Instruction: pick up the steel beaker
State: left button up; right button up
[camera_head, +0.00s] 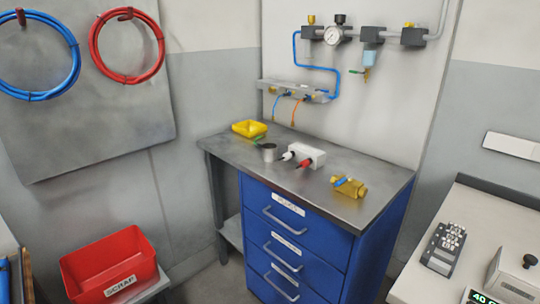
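On the bench are a yellow bin (249,128), a white block (307,154) with red and white plugs, and a brass valve (349,187). Blue drawers (290,245) are below. A red scrap bin (112,265) stands lower left; another bench (420,285) is at right.

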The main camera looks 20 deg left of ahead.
aim_at(269, 150)
jog(key=i+j+u, duration=0.1)
jog(key=i+u, duration=0.5)
jog(key=u, duration=0.15)
